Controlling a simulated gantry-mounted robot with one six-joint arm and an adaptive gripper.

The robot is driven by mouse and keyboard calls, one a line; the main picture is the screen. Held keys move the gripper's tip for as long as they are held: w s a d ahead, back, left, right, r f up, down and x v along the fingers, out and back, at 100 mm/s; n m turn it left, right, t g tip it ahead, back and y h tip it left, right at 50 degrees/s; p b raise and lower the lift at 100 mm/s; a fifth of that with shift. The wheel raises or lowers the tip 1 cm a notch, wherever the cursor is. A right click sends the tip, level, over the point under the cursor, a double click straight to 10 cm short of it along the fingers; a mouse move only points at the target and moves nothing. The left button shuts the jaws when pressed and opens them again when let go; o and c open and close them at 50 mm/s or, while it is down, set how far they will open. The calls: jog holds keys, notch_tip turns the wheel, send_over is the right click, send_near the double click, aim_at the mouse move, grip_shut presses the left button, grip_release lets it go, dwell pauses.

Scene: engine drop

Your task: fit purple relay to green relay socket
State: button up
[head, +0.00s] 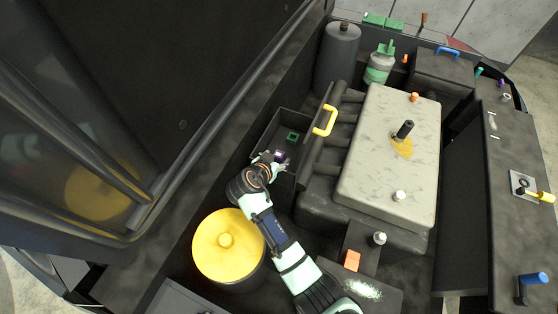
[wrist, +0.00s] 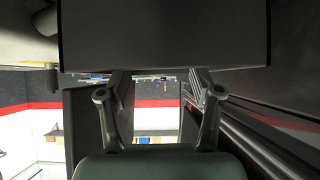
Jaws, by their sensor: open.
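The green relay socket (head: 292,136) is a small green square with a dark centre, inside an open dark box (head: 262,134). The purple relay (head: 279,155) is a small purple block in the same box, below and left of the socket and apart from it. My gripper (head: 270,157) is right at the relay, partly in front of it. In the wrist view my gripper's two fingers (wrist: 160,84) are spread apart, with nothing seen held between them. Neither the relay nor the socket can be made out in the wrist view.
A yellow-capped drum (head: 227,247) stands below my gripper. A yellow handle (head: 325,121) and a grey engine cover (head: 386,160) lie right of the box. The large dark raised hood (head: 150,80) fills the left. A dark flat surface (wrist: 163,32) fills the top of the wrist view.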

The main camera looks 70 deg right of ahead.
aim_at(278, 156)
jog(key=b+x, duration=0.1)
jog(key=x, duration=0.4)
jog(key=shift+w+a+f, duration=0.1)
jog(key=shift+w, duration=0.05)
grip_shut()
notch_tip(278, 156, up, 20)
jog(key=p, duration=0.5)
jog(key=b+x, duration=0.8)
jog(key=x, duration=0.9)
jog(key=shift+f, duration=0.25)
